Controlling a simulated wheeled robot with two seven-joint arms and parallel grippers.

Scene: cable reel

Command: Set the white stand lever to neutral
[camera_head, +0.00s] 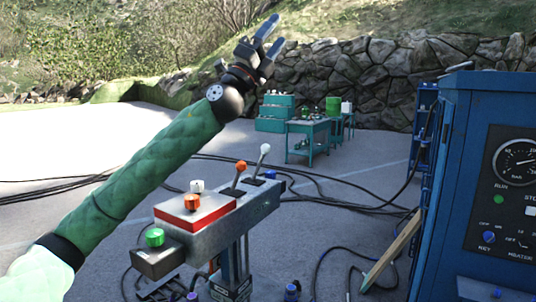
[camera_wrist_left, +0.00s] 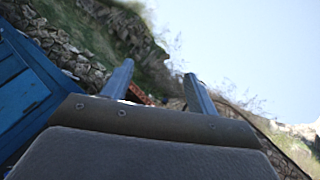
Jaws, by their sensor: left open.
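The control stand (camera_head: 215,215) is a grey metal box on a post in the lower middle of the head view. The white lever (camera_head: 262,160) rises from its far right end, with a white ball knob on top, and leans slightly to the right in the picture. An orange-knobbed lever (camera_head: 236,178) stands beside it to the left. My left gripper (camera_head: 269,42) is raised above and beyond the stand, open and empty, apart from both levers. In the left wrist view its two fingers (camera_wrist_left: 158,82) are spread with only background between them. My right gripper is not in view.
A blue machine cabinet (camera_head: 480,190) fills the right side. Black cables (camera_head: 350,205) lie on the paving. Teal tables (camera_head: 308,135) stand farther back before a stone wall.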

